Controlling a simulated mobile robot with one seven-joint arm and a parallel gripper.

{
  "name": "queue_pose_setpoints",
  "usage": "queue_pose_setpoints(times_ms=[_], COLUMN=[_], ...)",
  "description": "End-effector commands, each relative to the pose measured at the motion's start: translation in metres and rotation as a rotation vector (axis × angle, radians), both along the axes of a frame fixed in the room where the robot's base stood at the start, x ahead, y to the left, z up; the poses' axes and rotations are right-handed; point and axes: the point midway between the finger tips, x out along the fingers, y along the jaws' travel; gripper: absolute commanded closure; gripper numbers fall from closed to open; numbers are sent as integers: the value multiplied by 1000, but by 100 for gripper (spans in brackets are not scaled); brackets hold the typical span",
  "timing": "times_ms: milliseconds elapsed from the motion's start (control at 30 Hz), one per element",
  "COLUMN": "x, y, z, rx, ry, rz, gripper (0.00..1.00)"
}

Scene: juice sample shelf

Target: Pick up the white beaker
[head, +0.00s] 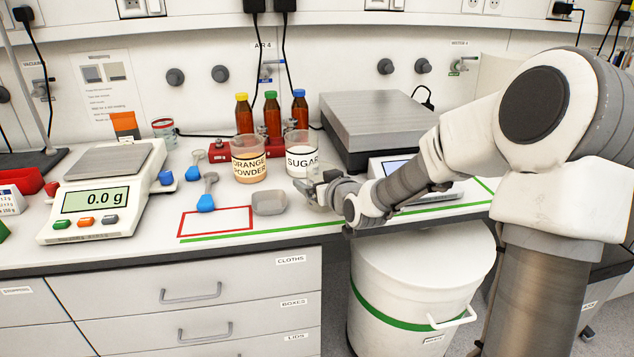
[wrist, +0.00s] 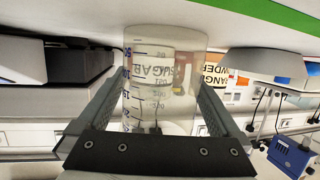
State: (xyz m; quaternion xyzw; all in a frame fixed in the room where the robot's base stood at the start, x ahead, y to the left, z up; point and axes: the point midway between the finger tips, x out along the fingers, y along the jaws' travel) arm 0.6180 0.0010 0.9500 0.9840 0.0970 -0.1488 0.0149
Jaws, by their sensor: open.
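A clear, pale beaker (wrist: 188,85) with printed volume marks stands between the two fingers of my gripper (wrist: 162,88) in the wrist view, which is upside down. The fingers are open, one on each side of it; I cannot tell whether either touches it. In the head view my gripper (head: 318,184) is low over the bench, and the clear beaker (head: 322,199) is mostly hidden behind it. A beaker labelled SUGAR (head: 301,161) with white contents stands just behind; its label shows through the clear beaker in the wrist view.
A beaker labelled ORANGE POWDER (head: 248,160) stands to the left of the sugar. Several brown bottles (head: 272,118) stand behind. A large grey scale (head: 372,120) is at the back right.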

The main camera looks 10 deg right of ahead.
Motion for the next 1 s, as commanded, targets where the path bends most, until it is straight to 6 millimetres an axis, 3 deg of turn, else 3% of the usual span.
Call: queue_pose_setpoints(times_ms=[333,733,767,1000], x=[-2,-1,-1,-1], y=[-1,-1,-1,-1], z=[-1,-1,-1,0], rx=[0,0,0,0], ry=[0,0,0,-1], rz=[0,0,0,0], gripper=[0,72,76,76])
